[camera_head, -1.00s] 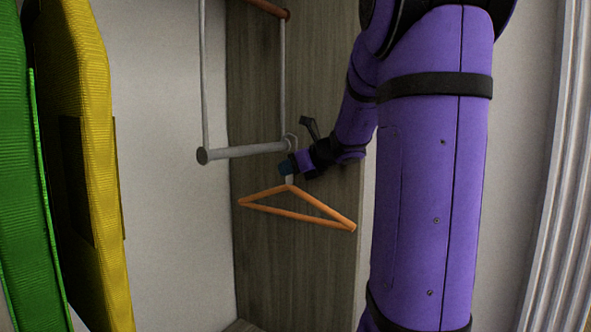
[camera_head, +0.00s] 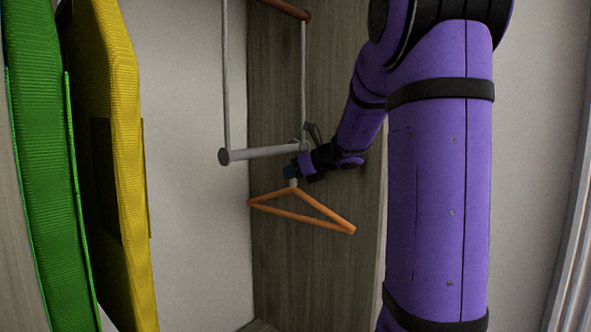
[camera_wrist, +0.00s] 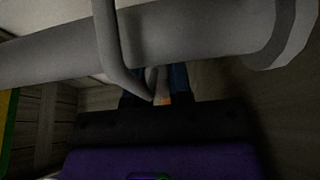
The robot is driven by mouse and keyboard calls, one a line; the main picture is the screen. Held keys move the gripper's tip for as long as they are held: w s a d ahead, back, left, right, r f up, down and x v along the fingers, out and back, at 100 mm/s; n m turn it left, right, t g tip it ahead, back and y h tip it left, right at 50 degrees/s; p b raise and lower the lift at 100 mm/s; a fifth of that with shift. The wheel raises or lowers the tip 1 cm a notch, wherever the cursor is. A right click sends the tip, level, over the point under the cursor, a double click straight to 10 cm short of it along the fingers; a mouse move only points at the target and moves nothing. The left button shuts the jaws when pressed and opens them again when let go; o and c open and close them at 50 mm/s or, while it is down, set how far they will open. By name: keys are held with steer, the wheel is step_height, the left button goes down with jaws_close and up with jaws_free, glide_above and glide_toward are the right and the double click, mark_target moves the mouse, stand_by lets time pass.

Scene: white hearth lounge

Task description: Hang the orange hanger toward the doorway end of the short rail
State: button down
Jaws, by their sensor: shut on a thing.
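The orange hanger (camera_head: 302,214) hangs below my gripper (camera_head: 291,172), which is shut on the hanger's neck just under the hook. The short rail (camera_head: 262,153) is a grey bar held by two thin uprights. The gripper is at the rail's right end, close to it and slightly below. In the wrist view the rail (camera_wrist: 190,38) crosses the top, and a grey curved rod, which looks like the hook (camera_wrist: 112,50), passes in front of it and down to the jaws (camera_wrist: 155,90). I cannot tell whether the hook rests on the rail.
A yellow garment bag (camera_head: 115,170) and a green one (camera_head: 50,150) hang at the left. A reddish-brown upper rod (camera_head: 287,8) is above the short rail. A wood panel (camera_head: 315,275) stands behind the hanger, with a pale wall (camera_head: 195,120) left of it. Space below the hanger is clear.

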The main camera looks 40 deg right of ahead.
steer(key=shift+f, duration=0.25)
steer(key=c, duration=0.9)
jaws_free()
steer(key=shift+c, duration=0.2)
steer(key=shift+s, duration=0.1)
